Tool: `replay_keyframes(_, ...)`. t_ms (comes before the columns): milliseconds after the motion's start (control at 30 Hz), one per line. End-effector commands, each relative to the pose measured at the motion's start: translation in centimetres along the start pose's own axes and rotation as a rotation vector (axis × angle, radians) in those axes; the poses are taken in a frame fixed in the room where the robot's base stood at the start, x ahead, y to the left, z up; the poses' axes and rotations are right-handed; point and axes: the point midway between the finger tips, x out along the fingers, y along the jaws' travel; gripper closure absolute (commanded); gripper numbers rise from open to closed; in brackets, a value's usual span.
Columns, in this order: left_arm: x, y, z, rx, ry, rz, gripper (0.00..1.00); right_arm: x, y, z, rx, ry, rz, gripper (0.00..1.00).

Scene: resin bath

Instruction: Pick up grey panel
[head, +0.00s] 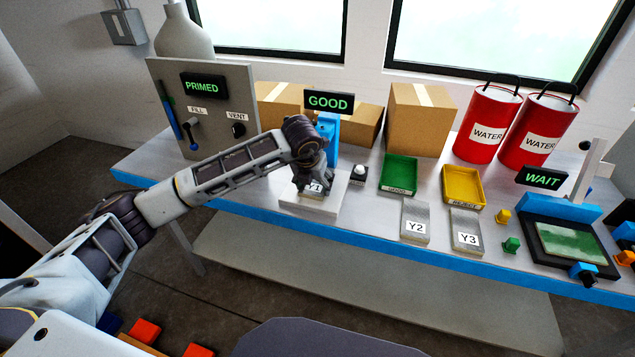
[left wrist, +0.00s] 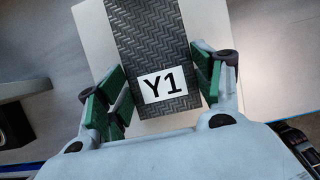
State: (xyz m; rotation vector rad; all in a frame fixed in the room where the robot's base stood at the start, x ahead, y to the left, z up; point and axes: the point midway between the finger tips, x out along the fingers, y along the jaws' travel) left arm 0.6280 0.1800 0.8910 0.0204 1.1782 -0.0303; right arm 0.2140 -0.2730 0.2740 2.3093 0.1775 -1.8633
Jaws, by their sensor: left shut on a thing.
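The grey panel labelled Y1 (left wrist: 155,40) has a dark woven-pattern face and a white label in the left wrist view. In the head view, panel Y1 (head: 316,188) is at the white block (head: 327,203) under the blue stand with the GOOD display (head: 329,101). My left gripper (left wrist: 165,90) is shut on panel Y1, with a green-padded finger on each side of it. In the head view, my left gripper (head: 313,178) partly hides the panel. Two more grey panels, Y2 (head: 415,212) and Y3 (head: 466,225), lie on the table to the right. My right gripper is out of view.
A green tray (head: 399,174) and a yellow tray (head: 462,186) stand right of the block. Cardboard boxes (head: 420,120) and red WATER cans (head: 487,125) line the back. A PRIMED lever panel (head: 170,105) stands left; a WAIT station (head: 560,245) stands right.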

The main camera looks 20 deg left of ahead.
Motion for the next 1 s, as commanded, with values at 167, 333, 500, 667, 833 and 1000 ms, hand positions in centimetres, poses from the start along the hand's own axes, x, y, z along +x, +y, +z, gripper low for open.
replay_keyframes(167,0.0,0.0,0.0,0.000,-0.001,0.000,0.63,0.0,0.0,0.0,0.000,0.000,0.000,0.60)
replay_keyframes(333,-0.1,0.0,0.1,0.000,-0.001,0.000,0.63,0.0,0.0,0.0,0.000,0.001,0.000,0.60)
replay_keyframes(500,-0.5,0.0,0.3,0.000,-0.002,0.000,0.63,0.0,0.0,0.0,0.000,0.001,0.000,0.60)
replay_keyframes(667,-1.7,0.0,0.8,-0.001,-0.003,-0.001,0.63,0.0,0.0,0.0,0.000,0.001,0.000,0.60)
replay_keyframes(833,-3.3,0.0,1.5,0.000,-0.004,-0.001,0.63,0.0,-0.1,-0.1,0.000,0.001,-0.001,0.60)
replay_keyframes(1000,-3.8,0.0,0.1,0.002,0.000,0.000,0.63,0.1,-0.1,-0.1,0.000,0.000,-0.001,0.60)
